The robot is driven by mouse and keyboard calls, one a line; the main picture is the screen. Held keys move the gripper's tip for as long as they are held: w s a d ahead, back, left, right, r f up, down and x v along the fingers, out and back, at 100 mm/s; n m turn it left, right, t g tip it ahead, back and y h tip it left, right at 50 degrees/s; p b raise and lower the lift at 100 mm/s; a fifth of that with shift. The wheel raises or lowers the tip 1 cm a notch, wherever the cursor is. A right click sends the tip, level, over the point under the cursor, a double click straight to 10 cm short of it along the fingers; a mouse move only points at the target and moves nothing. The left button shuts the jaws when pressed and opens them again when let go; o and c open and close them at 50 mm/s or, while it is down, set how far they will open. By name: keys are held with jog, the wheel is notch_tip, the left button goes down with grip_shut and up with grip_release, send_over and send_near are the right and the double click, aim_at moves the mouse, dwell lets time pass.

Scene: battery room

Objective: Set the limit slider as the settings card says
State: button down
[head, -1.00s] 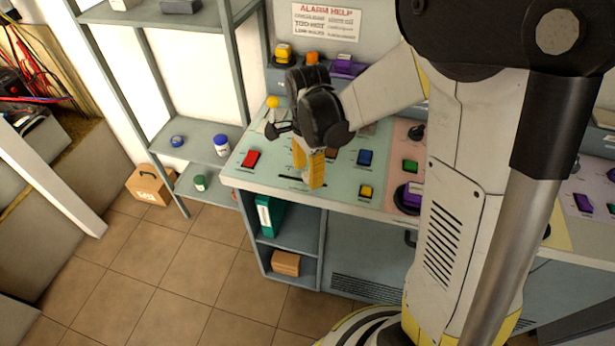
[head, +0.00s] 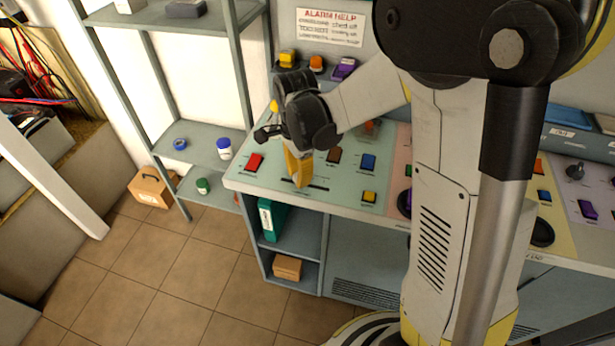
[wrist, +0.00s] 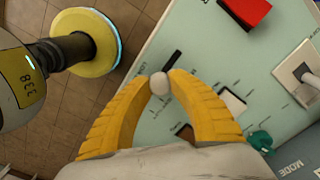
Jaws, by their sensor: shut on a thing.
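In the wrist view the yellow fingers of my gripper (wrist: 159,82) are closed around the pale round slider knob (wrist: 159,84). The dark slot (wrist: 173,59) of the slider runs from the knob toward the top of that view, with small markings beside it. In the head view my gripper (head: 300,184) points down at the left part of the slot (head: 318,188), on the pale green panel (head: 250,186). The knob is hidden there by the fingers. I cannot make out a settings card or read the scale.
A red button (head: 254,162), a blue button (head: 368,162) and a yellow button (head: 369,196) sit around the slider. In the wrist view a red button (wrist: 247,12) and a white switch (wrist: 297,74) are near. An alarm help sign (head: 331,28) hangs behind.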

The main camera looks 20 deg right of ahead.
jog(key=shift+d, duration=0.1)
jog(key=c, duration=1.2)
grip_release()
jog(key=shift+o, duration=0.2)
notch_tip(320, 180, up, 12)
jog(key=s+d+r+n+t, duration=0.2)
jog(key=s+n+t, duration=0.5)
jog(key=s+n, duration=0.7)
jog(key=shift+s+d+r+n, duration=0.2)
jog(key=shift+s+r+n, duration=0.15)
jog(key=shift+n, duration=0.75)
